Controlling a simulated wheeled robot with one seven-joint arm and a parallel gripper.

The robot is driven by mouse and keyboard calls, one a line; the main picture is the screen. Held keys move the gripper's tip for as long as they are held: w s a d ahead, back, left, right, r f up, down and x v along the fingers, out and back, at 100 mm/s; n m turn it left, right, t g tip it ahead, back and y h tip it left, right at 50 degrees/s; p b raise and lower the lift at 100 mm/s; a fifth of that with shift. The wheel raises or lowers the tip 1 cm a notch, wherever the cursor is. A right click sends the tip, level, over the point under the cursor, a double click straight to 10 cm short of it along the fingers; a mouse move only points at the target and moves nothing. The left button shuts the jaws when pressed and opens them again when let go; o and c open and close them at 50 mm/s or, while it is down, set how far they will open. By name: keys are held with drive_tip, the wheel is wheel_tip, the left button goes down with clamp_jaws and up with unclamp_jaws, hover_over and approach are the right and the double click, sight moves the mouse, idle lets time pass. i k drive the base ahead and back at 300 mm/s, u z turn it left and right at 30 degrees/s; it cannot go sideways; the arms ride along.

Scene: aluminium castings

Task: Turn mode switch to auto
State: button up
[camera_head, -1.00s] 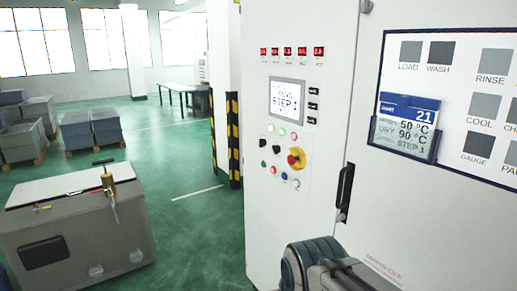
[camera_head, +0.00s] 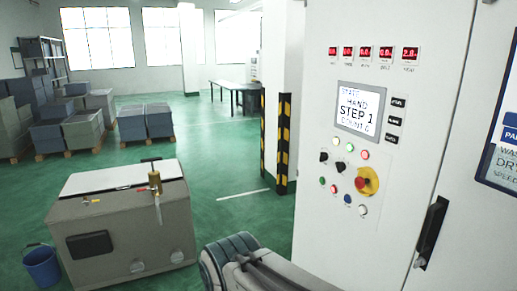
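A control panel is on the pale grey cabinet (camera_head: 335,230) at the right. Two black rotary knobs (camera_head: 323,156) (camera_head: 340,166) sit on it, below a row of lamps. I cannot tell which is the mode switch, and their pointer directions are too small to read. The screen (camera_head: 358,110) above them reads HAND and STEP 1. A red emergency button (camera_head: 361,184) on a yellow plate is right of the knobs. Part of my arm shows at the bottom centre, below and left of the panel. My gripper is not in view.
A black door handle (camera_head: 431,232) is right of the panel. A grey chest (camera_head: 130,235) and a blue bucket (camera_head: 42,267) stand at the left. A striped yellow-black post (camera_head: 283,140) stands left of the cabinet. Green floor (camera_head: 225,200) lies open between chest and cabinet.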

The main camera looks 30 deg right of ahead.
sight(323, 156)
drive_tip(key=z, duration=0.05)
drive_tip(key=i, duration=0.9)
drive_tip(key=z, duration=0.65)
drive_tip(key=i, duration=0.4)
drive_tip(key=z, duration=0.35)
